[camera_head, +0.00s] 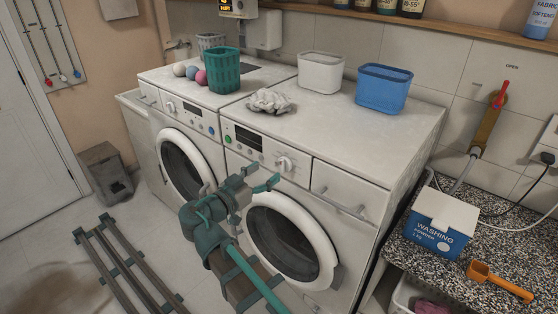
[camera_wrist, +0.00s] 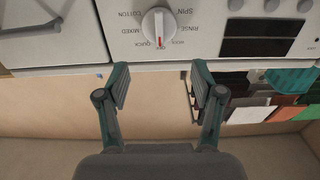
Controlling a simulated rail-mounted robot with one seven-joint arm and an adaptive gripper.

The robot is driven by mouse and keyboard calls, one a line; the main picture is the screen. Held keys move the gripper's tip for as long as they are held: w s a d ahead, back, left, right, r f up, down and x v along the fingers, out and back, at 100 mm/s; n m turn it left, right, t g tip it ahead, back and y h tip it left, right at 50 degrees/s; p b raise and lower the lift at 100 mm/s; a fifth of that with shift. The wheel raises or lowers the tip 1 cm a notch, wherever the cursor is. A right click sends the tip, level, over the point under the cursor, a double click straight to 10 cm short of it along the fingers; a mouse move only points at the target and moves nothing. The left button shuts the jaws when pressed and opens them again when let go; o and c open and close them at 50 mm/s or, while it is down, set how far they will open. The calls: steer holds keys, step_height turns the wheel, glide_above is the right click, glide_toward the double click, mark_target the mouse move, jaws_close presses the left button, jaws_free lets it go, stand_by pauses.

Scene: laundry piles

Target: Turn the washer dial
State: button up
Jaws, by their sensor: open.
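The washer dial (camera_head: 285,163) is a round white knob on the front panel of the right-hand machine (camera_head: 382,165). In the wrist view the dial (camera_wrist: 159,26) is at the top centre, ringed by upside-down labels such as QUICK, MIXED, SPIN and RINSE. Its red mark points down in that picture, near QUICK. My gripper (camera_head: 256,180) is open and empty in front of this machine, close to the dial. In the wrist view its two fingers (camera_wrist: 160,82) stand apart below the dial, roughly centred on it and not touching it.
A drawer handle (camera_head: 342,206) sticks out right of the dial. The left-hand machine (camera_head: 160,90) has its own knob. A teal basket (camera_head: 223,70), white bin (camera_head: 320,72), blue bin (camera_head: 383,88) and crumpled cloth (camera_head: 269,101) stand on top. A washing powder box (camera_head: 440,225) is at right.

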mark_target(281, 161)
steer(key=p+x, duration=0.1)
steer(key=x, duration=0.5)
steer(key=shift+w+d+p, duration=0.25)
steer(key=shift+w+p, duration=0.1)
steer(key=shift+p, duration=0.05)
steer(key=shift+c, duration=0.2)
steer(key=c, duration=1.1)
